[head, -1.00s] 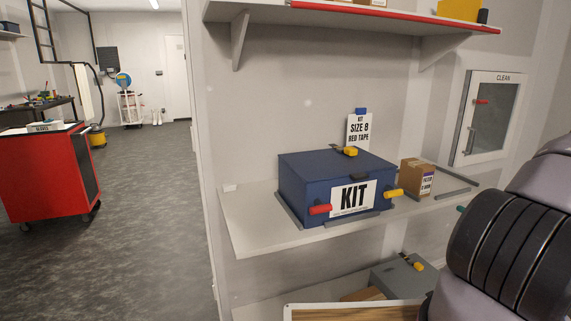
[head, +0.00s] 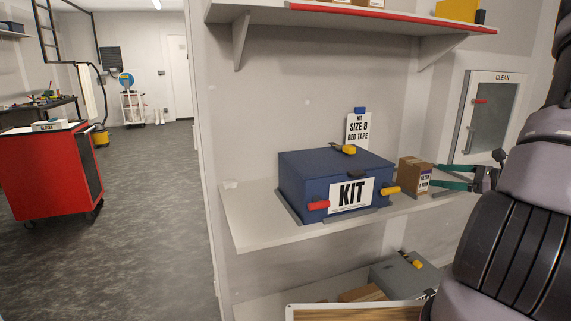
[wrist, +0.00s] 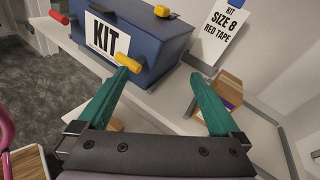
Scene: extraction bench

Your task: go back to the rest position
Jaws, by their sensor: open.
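My gripper (head: 432,175) shows at the right of the head view, with two teal fingers pointing left, near the small carton. In the wrist view my gripper (wrist: 163,72) is open, and nothing is between its fingers. A blue KIT box (head: 335,182) sits closed on the middle shelf, left of the gripper. It has a red handle (head: 318,205) and a yellow handle (head: 391,190). In the wrist view the left fingertip overlaps the yellow handle (wrist: 128,63); I cannot tell whether they touch. The arm hides part of the shelf's right end.
A brown carton (head: 414,172) stands on the shelf (head: 250,232) right of the box. A sign (head: 358,130) stands behind the box. An upper shelf (head: 345,14) overhangs. A grey box (head: 400,275) is below. A red cart (head: 48,172) stands left, with open floor around it.

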